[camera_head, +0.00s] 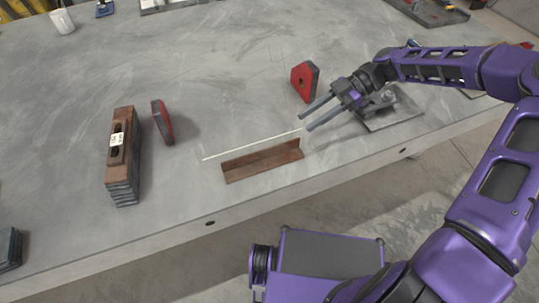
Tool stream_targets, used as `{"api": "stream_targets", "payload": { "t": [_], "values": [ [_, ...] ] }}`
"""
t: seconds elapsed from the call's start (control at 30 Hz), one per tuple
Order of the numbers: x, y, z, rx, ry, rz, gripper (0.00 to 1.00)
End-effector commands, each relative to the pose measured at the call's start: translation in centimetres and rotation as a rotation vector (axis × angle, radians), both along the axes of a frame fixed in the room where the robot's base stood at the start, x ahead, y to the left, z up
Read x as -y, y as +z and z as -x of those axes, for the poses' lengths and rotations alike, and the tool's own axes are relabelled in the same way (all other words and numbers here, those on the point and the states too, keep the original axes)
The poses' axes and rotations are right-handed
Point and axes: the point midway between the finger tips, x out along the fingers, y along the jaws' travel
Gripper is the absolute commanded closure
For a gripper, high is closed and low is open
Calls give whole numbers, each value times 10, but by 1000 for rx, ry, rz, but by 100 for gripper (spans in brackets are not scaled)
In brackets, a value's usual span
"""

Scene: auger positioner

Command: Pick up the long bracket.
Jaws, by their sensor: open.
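The long bracket (262,162) is a rusty brown angle piece. It lies on the grey table near the front edge, tilted slightly up to the right.
A red magnet block (305,81) stands close behind my gripper, and another (162,122) stands left. A stack of dark bars with a brown slotted piece (123,150) is farther left. A flat grey plate (392,110) lies under my wrist. The table (220,65) is clear behind the bracket.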

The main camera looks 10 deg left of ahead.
Motion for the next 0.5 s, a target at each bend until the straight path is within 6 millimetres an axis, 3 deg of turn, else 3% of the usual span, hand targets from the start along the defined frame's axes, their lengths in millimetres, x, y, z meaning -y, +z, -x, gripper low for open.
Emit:
{"api": "stream_targets", "payload": {
  "t": [0.3,0.5],
  "values": [
    [-53,-34,33,-2,3,-1,59],
    [-73,-47,45,-2,0,-1,59]
  ]
}}
